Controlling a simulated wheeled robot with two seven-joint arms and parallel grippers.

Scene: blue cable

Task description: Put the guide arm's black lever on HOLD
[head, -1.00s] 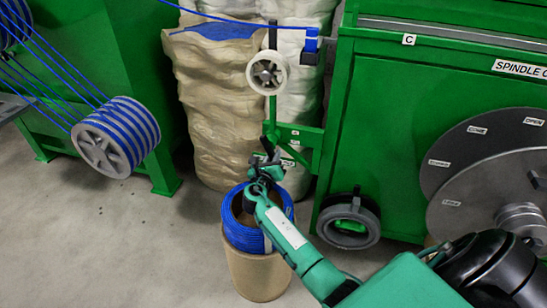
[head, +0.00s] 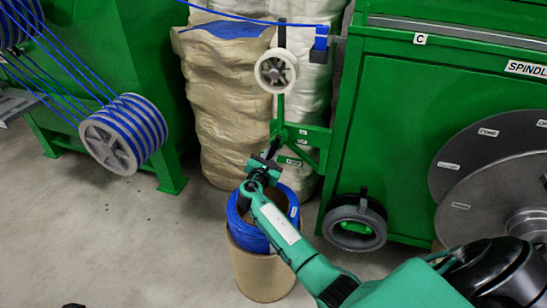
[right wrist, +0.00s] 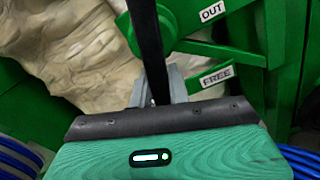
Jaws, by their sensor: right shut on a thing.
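The guide arm (head: 281,108) is a green upright with a white pulley wheel (head: 276,71) on it. Its black lever (head: 273,149) slants down and left from the pivot. My right gripper (head: 264,166) is shut on the lever's lower end. In the right wrist view the lever (right wrist: 147,45) runs down between the fingers (right wrist: 155,92), left of an OUT label (right wrist: 212,11) and a FREE label (right wrist: 216,75). No HOLD label can be read; the small labels in the head view are too small. My left gripper is not recognisable in view.
Below my right gripper stands a brown drum (head: 262,275) with a blue cable coil (head: 248,238). Pale sacks (head: 225,110) stand behind. The green cabinet (head: 385,130) with large grey discs (head: 505,215) is at right. A blue-wound reel (head: 125,135) is at left; floor between is clear.

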